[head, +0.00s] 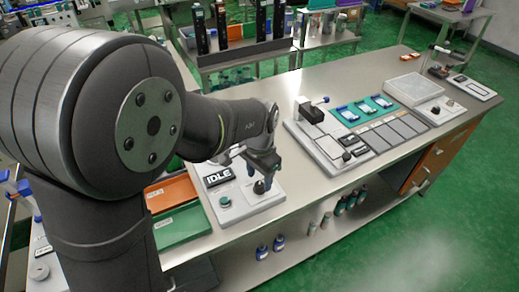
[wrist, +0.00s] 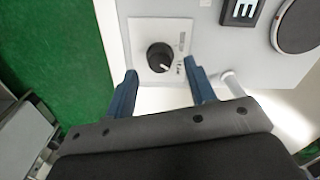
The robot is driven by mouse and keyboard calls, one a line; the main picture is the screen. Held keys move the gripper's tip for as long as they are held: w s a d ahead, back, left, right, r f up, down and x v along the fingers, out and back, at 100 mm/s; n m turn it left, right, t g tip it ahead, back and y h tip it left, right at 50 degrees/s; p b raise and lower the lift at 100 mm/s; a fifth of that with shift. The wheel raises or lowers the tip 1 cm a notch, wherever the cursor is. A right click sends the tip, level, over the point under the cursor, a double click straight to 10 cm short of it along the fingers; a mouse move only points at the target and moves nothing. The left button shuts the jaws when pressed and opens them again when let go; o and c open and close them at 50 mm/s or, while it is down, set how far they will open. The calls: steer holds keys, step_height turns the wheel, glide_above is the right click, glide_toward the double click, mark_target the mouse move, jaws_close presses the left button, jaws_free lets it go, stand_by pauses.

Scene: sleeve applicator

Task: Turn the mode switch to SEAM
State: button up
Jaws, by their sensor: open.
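The mode switch is a round black knob (wrist: 160,57) with a white pointer line, set on a white plate (wrist: 150,30). In the wrist view the pointer is toward the lower right. Small print beside the knob is too small to read. My gripper (wrist: 161,67) is open, with one blue finger on each side of the knob and clear gaps between. Whether the fingertips reach down to the knob's height, I cannot tell. In the head view my gripper (head: 262,170) is above the knob (head: 260,187) on the grey panel, beside a display reading IDLE (head: 218,177).
A green button (head: 225,201) is on the same panel. Orange (head: 170,193) and green (head: 182,226) trays lie to the left. A grey station with several pads (head: 385,134) stands to the right. Bare steel bench (head: 288,180) lies between. A dark round disc (wrist: 298,25) shows in the wrist view.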

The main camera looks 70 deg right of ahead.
mark_target(260, 184)
step_height(260, 184, up, 15)
steer(key=shift+f, duration=0.15)
stand_by(0.7)
step_height(260, 184, down, 17)
steer(key=shift+f, duration=0.1)
stand_by(0.5)
steer(key=shift+f, duration=0.15)
steer(key=shift+n, duration=0.8)
steer(key=n, duration=1.2)
steer(key=shift+r, duration=0.2)
stand_by(1.4)
steer(key=shift+n, duration=0.3)
